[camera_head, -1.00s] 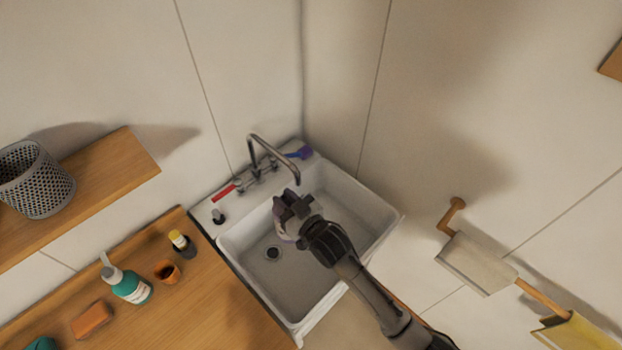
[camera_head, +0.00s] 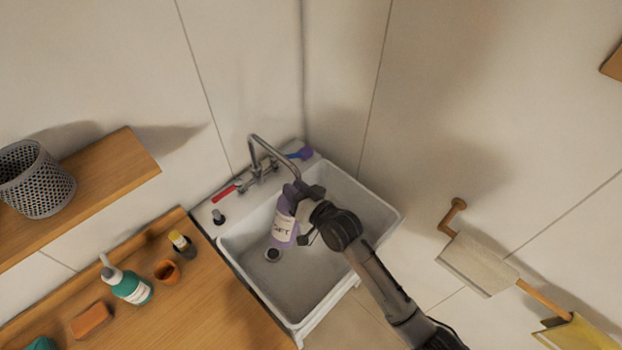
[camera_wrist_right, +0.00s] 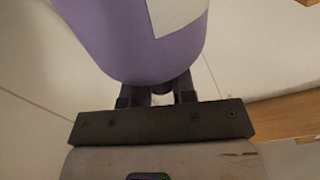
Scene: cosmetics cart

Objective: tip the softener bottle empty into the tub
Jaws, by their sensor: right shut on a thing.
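The softener bottle (camera_head: 284,222) is purple with a pale label and is held over the white tub (camera_head: 295,288), near the drain. In the head view its labelled side faces me and it lies at a slant; I cannot tell its exact tilt or whether liquid runs out. My right gripper (camera_head: 307,213) is shut on the bottle from the right side. In the right wrist view the purple bottle (camera_wrist_right: 140,45) fills the top, with the gripper (camera_wrist_right: 160,95) against it. The left gripper is not in view.
A metal tap (camera_head: 272,150) arches over the tub close to the bottle. A small purple-blue thing (camera_head: 301,153) is at the tub's back corner. The wooden counter (camera_head: 215,305) at left holds a teal bottle (camera_head: 130,287), an orange cup (camera_head: 166,271) and a soap bar (camera_head: 91,320).

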